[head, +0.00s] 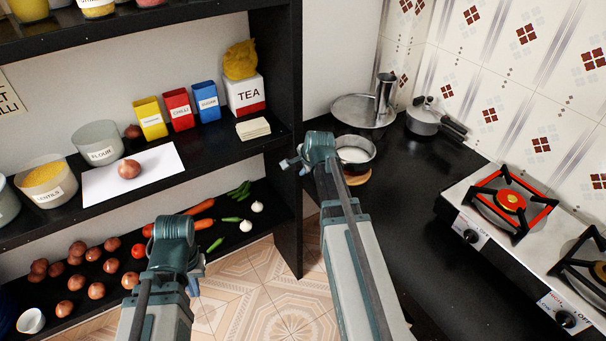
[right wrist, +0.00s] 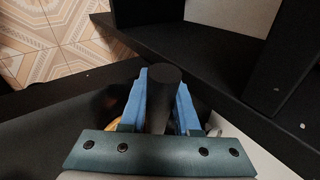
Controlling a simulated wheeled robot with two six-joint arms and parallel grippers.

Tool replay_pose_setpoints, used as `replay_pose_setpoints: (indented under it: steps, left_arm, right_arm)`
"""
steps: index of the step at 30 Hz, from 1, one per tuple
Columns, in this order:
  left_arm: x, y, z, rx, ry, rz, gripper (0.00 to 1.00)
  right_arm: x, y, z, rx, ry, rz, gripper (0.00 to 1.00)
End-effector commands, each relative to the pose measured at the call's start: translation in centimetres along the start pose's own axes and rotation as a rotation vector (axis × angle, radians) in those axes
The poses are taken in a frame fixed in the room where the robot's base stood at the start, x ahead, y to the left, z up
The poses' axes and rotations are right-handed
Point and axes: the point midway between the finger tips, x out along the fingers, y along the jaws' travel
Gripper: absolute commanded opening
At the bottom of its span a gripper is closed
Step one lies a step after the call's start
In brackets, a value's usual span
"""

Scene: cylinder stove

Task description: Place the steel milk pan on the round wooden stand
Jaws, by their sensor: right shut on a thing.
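The steel milk pan (head: 356,151), upright with pale contents, is at the left end of the black counter, partly behind my right arm. The round wooden stand (head: 359,179) shows as a thin rim just below the pan; I cannot tell whether they touch. My right gripper (head: 290,163) is shut on the pan's dark handle, which stands between the blue fingers (right wrist: 160,100) in the right wrist view. My left gripper (head: 194,284) is low in front of the shelves, away from the pan; its fingers are mostly hidden by its own wrist.
A round steel tray (head: 350,108) with a steel cup (head: 385,92) and a lidded pot (head: 424,119) stand behind the pan. The stove (head: 480,222) is at the right. The shelf's black side panel (head: 287,225) is close left of my right gripper. The counter's middle is clear.

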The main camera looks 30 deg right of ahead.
Motion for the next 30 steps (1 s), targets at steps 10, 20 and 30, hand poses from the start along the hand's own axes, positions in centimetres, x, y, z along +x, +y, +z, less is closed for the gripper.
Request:
replay_pose_setpoints:
  steps: [10, 20, 30]
  left_arm:
    - [2.4, 0.2, -0.1, 0.000, 0.000, 0.000, 0.00]
    - [2.4, 0.2, -0.1, 0.000, 0.000, 0.000, 0.00]
    - [2.1, 0.2, -0.1, 0.000, 0.000, 0.000, 0.00]
  right_arm:
    - [2.0, 1.3, 0.6, 0.003, 0.004, -0.001, 0.00]
    - [2.0, 1.3, 0.6, 0.006, 0.002, 0.000, 0.60]
    - [1.7, 1.3, 0.6, 0.005, 0.003, 0.000, 0.60]
